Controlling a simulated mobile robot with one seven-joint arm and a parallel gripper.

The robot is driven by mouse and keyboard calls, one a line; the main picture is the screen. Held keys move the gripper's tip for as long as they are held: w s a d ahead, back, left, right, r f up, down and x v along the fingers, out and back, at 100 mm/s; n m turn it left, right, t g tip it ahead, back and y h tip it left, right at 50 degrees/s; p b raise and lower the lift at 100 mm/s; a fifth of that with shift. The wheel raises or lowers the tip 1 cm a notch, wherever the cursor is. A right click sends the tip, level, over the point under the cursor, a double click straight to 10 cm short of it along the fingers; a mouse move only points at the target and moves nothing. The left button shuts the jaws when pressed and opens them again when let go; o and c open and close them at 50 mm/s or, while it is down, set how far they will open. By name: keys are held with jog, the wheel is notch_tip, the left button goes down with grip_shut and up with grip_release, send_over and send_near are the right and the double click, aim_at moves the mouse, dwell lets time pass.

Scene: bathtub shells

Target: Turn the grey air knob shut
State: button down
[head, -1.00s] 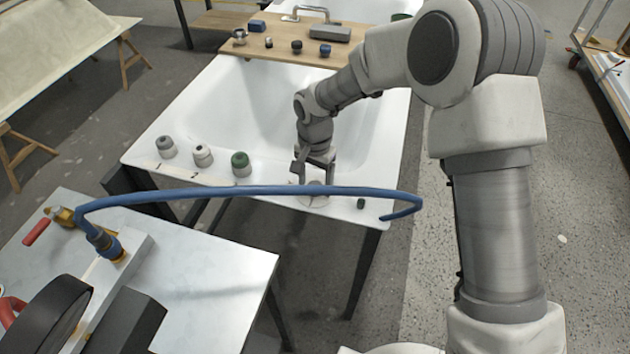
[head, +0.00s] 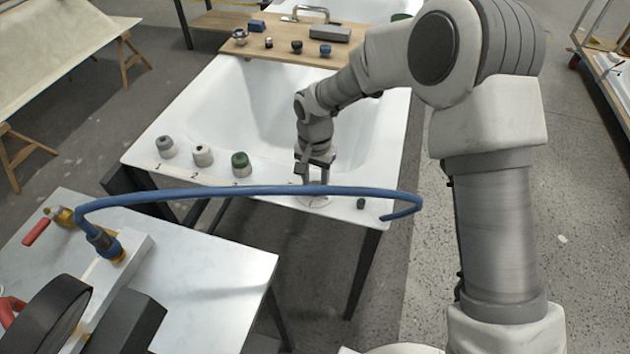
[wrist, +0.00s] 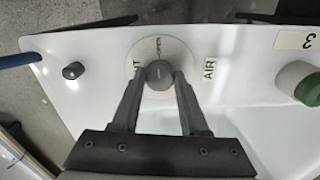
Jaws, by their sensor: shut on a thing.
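The grey air knob (wrist: 158,75) is a dark grey round knob in the middle of a white dial disc (wrist: 144,60) on the white tub rim. Lettering marks the disc, and "AIR" is printed on the rim beside it. My gripper (wrist: 159,78) has one finger on each side of the knob and is shut on it. In the head view my gripper (head: 315,181) points down at the near rim of the tub shell. The blue hose crosses in front there and hides the knob, but part of the disc (head: 315,203) shows below the hose.
A small dark knob (head: 361,203) stands right of the disc. Green (head: 240,164), white-grey (head: 203,155) and grey (head: 167,147) knobs line the rim to the left. The blue hose (head: 250,191) arches over from the metal bench (head: 200,280). A wooden board (head: 265,45) with fittings lies across the tub's back.

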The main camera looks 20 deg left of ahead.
aim_at(316, 185)
jog(key=n, duration=0.8)
jog(key=shift+r+n, duration=0.1)
jog(key=shift+n, duration=0.3)
jog(key=n, duration=0.4)
jog(key=shift+p, duration=0.4)
jog(key=shift+n, duration=2)
jog(key=shift+w, duration=0.1)
jog(key=shift+c, duration=2.1)
grip_release()
notch_tip(316, 185, up, 17)
jog(key=p, duration=0.2)
jog(key=shift+r, duration=0.2)
